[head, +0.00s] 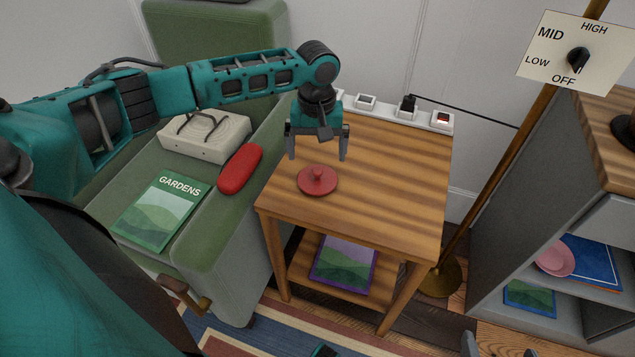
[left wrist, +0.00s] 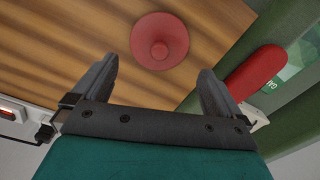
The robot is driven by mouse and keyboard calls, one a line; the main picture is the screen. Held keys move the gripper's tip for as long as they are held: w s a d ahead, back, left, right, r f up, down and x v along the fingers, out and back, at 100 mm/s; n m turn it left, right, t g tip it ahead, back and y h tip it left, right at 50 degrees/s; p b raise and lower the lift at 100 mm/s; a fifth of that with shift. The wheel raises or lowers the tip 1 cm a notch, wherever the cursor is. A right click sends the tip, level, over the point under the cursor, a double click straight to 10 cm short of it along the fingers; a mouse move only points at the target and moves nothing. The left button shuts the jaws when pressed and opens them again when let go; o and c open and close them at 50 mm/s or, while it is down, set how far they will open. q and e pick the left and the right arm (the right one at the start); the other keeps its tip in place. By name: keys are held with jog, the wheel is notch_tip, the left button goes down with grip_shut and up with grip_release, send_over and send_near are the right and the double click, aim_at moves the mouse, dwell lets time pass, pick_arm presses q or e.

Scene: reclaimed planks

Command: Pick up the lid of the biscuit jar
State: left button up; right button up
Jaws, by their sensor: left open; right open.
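The lid (head: 317,181), a round red disc with a small knob on top, lies on the wooden side table (head: 390,165) near its front left edge. No jar body shows under it. My left gripper (head: 317,155) is open and empty, above the table and just behind the lid. In the left wrist view, the lid (left wrist: 159,42) lies ahead of the two spread fingers (left wrist: 155,80), roughly in line with the gap between them and apart from them. Only the fingertips of my right gripper (head: 499,349) show at the bottom edge of the head view, spread apart.
A green armchair (head: 205,240) stands left of the table, with a red rounded case (head: 240,169) on its arm and a gardens book (head: 160,210) on its seat. A power strip (head: 400,110) runs along the table's back. A lamp pole (head: 500,160) stands right. The table's right side is clear.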

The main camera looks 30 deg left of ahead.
aim_at(318, 170)
pick_arm(q)
notch_tip(318, 170, down, 6)
jog(key=shift+s+d+f+b, duration=0.1)
jog(key=shift+d+f+b, duration=0.1)
jog(key=shift+b, duration=1)
jog(key=shift+c, duration=0.2)
jog(key=c, duration=0.6)
